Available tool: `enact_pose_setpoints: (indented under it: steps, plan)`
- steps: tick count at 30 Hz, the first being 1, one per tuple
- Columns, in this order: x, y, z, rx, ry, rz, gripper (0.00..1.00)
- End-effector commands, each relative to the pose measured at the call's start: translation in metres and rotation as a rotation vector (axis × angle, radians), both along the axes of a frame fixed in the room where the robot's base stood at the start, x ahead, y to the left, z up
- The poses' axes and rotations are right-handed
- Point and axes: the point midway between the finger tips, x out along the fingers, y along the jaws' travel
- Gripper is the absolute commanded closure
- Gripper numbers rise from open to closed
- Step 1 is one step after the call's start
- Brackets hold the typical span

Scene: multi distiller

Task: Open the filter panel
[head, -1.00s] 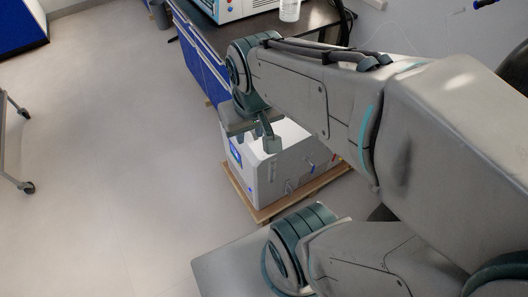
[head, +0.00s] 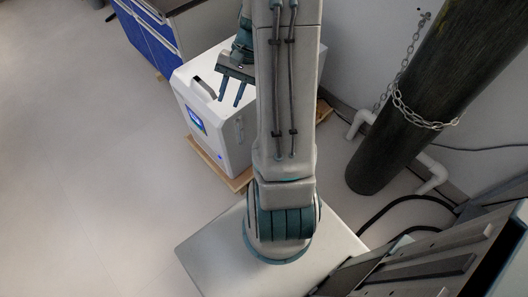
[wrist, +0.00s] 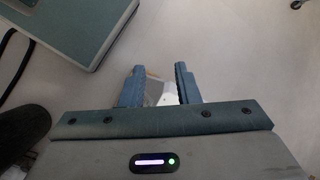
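A white box-shaped machine (head: 222,133) stands on the floor on a wooden pallet. It has a small blue-lit screen (head: 196,120) on its left face, a dark slot (head: 204,88) on top, and a small upright fitting (head: 240,131) on its right face. I cannot tell which part is the filter panel. My gripper (head: 231,101) points down over the machine in the head view, its two fingers apart and empty. In the wrist view my gripper (wrist: 160,76) is also open, with a pale surface (wrist: 162,92) showing between the fingers. My arm hides part of the machine's right side.
A dark gas cylinder (head: 425,110) with a chain (head: 424,112) and white pipes (head: 432,174) stand at the right by the wall. A blue-fronted bench (head: 150,38) is behind the machine. The pallet (head: 238,180) edge sticks out below it. The floor on the left is clear.

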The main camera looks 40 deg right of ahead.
Motion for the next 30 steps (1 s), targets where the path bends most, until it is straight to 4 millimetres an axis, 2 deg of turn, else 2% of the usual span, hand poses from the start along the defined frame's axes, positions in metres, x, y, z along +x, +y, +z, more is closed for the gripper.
enact_pose_setpoints:
  steps: [1,8,14,23,30]
  plan:
    - [0.002,-0.01,-0.025,0.04,0.021,-0.05,0.71]
    - [0.008,-0.052,-0.101,0.22,0.081,-0.27,0.71]
    - [0.006,-0.087,-0.171,0.383,0.111,-0.466,0.71]
    - [-0.012,-0.136,-0.281,0.634,0.115,-0.769,0.71]
    - [-0.036,-0.166,-0.373,0.836,0.083,-1.018,0.71]
